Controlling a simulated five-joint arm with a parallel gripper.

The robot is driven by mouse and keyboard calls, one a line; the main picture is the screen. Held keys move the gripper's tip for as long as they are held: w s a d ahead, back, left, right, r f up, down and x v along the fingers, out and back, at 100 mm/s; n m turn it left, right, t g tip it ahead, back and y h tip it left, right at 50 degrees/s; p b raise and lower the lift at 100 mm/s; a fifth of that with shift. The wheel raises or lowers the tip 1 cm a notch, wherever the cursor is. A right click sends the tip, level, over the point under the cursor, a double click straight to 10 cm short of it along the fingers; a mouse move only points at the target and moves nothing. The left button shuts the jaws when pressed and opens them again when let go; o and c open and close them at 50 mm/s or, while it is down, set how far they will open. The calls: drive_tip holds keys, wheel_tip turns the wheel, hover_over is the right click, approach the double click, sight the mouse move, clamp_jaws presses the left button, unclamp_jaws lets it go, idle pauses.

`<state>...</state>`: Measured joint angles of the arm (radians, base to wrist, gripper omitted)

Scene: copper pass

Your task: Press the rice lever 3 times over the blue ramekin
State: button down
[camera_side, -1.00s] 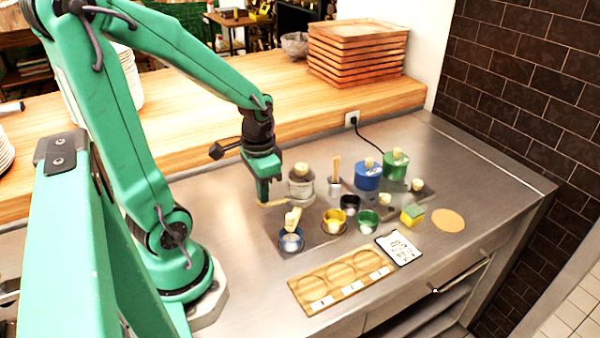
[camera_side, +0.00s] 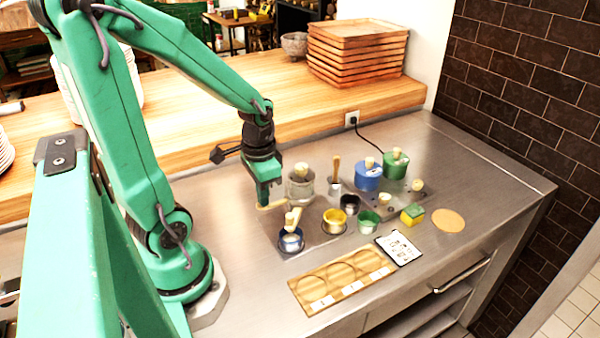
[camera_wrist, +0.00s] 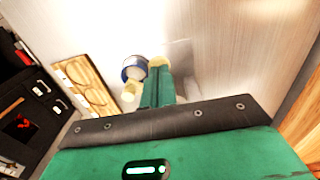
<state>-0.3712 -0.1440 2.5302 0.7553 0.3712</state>
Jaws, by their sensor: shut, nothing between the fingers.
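The blue ramekin (camera_side: 291,241) stands on the steel counter, and it also shows in the wrist view (camera_wrist: 135,69). A pale upright piece (camera_side: 292,219) rises at it, hiding part of its inside. The rice dispenser (camera_side: 301,187) is a greyish canister with a cream knob, behind the ramekin. A cream lever (camera_side: 272,206) sticks out to its left. My gripper (camera_side: 264,204) is shut and empty, pointing down with its fingertips at the lever. I cannot tell for sure whether they touch. In the wrist view the closed fingers (camera_wrist: 158,88) hide part of the lever end.
Yellow (camera_side: 335,221), black (camera_side: 350,204) and green (camera_side: 368,221) ramekins stand to the right. Blue (camera_side: 368,175) and green (camera_side: 395,165) dispensers are behind them. A wooden board (camera_side: 342,280) and a white card (camera_side: 398,248) lie in front.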

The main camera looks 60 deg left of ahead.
drive_tip(key=shift+f, duration=0.5)
idle(0.7)
drive_tip(key=shift+r, duration=2)
drive_tip(key=shift+r, duration=2.5)
drive_tip(key=d+r+t, duration=0.5)
drive_tip(key=d+r, duration=0.1)
drive_tip(key=d, duration=0.2)
drive_tip(key=shift+w+d+r+t, duration=0.25)
drive_tip(key=shift+w+r+t, duration=0.05)
drive_tip(key=shift+r, duration=0.05)
